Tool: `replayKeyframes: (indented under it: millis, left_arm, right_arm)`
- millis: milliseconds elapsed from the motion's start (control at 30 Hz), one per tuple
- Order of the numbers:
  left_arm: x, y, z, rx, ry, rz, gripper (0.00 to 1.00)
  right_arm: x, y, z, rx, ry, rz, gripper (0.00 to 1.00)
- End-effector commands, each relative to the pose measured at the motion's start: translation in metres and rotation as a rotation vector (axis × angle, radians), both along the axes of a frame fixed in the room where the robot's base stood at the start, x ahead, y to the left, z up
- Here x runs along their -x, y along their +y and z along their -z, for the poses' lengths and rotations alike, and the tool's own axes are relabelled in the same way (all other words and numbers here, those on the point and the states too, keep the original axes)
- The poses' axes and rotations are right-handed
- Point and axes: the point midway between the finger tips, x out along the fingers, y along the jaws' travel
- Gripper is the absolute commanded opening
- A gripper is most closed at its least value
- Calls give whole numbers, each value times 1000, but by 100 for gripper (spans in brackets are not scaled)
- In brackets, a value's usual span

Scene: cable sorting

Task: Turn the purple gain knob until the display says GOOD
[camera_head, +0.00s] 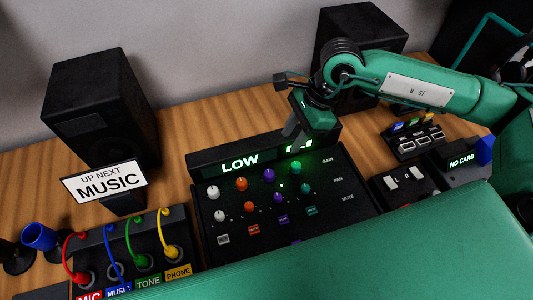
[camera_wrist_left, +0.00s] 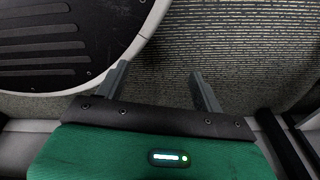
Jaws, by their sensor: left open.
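The purple gain knob (camera_head: 268,175) is in the upper knob row of the black mixer (camera_head: 345,205), beside an orange knob and a green knob. The mixer's display (camera_head: 240,161) reads LOW, and its right part is partly hidden behind my right gripper. My right gripper (camera_head: 291,132) hangs in front of the display, above and apart from the purple knob. Its fingers overlap in this view, so I cannot tell its opening. My left gripper (camera_wrist_left: 158,80) is open and empty in the left wrist view, above the floor. It does not show in the head view.
Cables in coloured jacks (camera_head: 145,262) and an "UP NEXT MUSIC" sign (camera_head: 105,181) stand left. Speakers (camera_head: 100,108) stand behind. A switch box (camera_head: 403,187) and a "NO CARD" reader (camera_head: 461,161) are right. My green arm link covers the lower foreground.

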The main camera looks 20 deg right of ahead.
Motion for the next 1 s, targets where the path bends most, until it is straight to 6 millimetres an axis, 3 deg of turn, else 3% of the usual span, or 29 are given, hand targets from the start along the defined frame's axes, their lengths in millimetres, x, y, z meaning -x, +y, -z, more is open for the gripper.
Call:
replayKeyframes:
  millis: [167,600,800,1000]
  left_arm:
    - [5,2,3,-2,2,1,69]
    - [29,10,16,-7,6,6,69]
    - [32,11,16,-8,8,6,69]
    - [33,11,17,-8,8,6,69]
  right_arm:
    - [1,9,21,0,5,-2,35]
    - [3,43,102,0,3,0,35]
    - [2,50,121,0,2,0,35]
    - [2,52,125,0,0,1,35]
